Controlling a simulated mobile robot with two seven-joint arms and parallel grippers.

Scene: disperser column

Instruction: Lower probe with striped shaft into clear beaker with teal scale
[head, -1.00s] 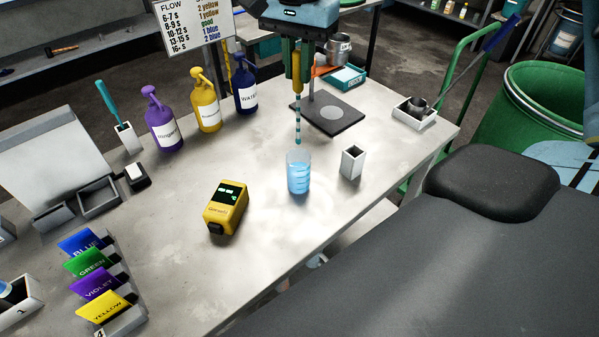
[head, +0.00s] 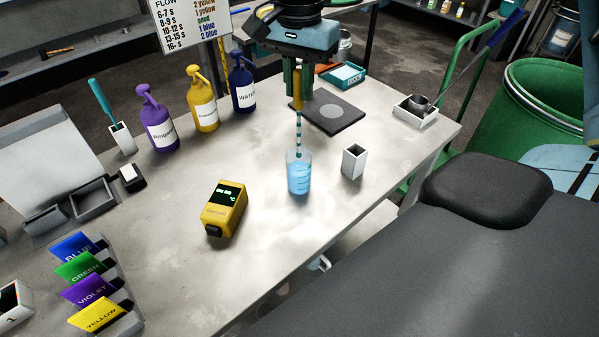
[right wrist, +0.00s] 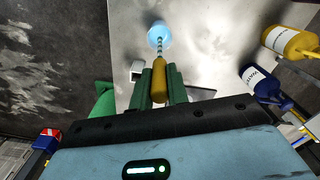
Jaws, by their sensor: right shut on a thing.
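My right gripper (head: 297,98) is shut on the yellow handle (head: 297,86) of the probe, with green fingers on either side. The probe's striped shaft (head: 299,130) points straight down. Its tip overlaps the mouth of the clear beaker (head: 299,180), and I cannot tell exactly how far inside it is. The beaker stands upright on the table and holds light blue liquid; its scale marks show only faintly. In the right wrist view the yellow handle (right wrist: 159,82) sits between the fingers and the shaft runs toward the beaker (right wrist: 154,37). My left gripper is not in view.
A white open box (head: 353,162) stands close to the beaker's right. A dark stand base (head: 329,112) is behind. Purple (head: 157,125), yellow (head: 203,103) and blue (head: 242,88) bottles stand at the back left.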

